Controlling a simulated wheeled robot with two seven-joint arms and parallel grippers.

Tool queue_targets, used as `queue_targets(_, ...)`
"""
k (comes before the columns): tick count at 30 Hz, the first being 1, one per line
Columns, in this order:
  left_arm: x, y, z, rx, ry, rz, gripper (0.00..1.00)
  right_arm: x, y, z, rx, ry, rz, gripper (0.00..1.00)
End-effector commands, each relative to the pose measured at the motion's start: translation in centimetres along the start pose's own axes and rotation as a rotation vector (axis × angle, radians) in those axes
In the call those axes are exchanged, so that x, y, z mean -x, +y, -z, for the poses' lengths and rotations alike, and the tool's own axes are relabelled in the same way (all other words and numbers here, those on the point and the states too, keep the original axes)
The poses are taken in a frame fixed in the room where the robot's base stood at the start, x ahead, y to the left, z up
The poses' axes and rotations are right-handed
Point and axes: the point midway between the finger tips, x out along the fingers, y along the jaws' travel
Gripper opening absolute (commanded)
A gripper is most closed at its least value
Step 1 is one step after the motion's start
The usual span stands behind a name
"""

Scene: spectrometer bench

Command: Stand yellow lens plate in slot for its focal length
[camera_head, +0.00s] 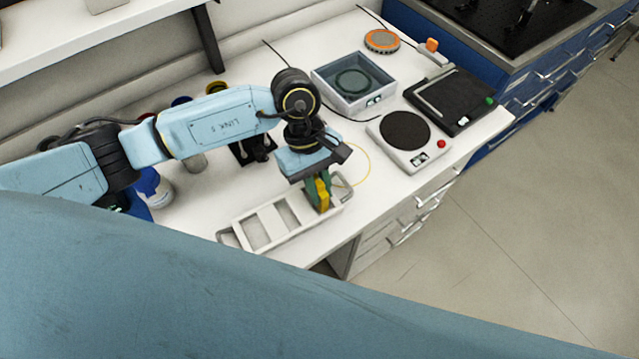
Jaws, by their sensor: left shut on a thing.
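My left gripper (318,183) points down near the front edge of the bench, shut on the yellow lens plate (323,195). The plate is upright, and green shows beside the yellow, but it is too small to tell what the green part is. The plate is at the right part of a pale slotted rack (237,231), which has several openings and a handle at each end. I cannot tell whether the plate's lower edge is inside a slot or just above it. Markings on the rack are not readable. My right gripper is not in view.
A white device with a round black plate (405,131) stands right of the rack. Behind are a grey box (352,82), a black flat device (451,98) and an orange-rimmed disc (381,40). A white bottle (156,188) stands left. A thin yellow cable (366,163) lies near the gripper.

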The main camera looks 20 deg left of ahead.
Motion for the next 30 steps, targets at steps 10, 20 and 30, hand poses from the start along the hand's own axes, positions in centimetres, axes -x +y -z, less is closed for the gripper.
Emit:
queue_targets(10, -0.3, 0.1, 0.2, -0.001, 0.001, -0.002, 0.00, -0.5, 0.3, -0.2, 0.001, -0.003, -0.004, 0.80)
queue_targets(20, -0.1, 0.0, 0.1, 0.000, 0.000, -0.001, 0.36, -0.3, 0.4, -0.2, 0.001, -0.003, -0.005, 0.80)
queue_targets(30, 2.0, 0.1, 0.1, 0.000, 0.004, -0.006, 0.36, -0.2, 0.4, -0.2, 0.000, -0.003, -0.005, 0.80)
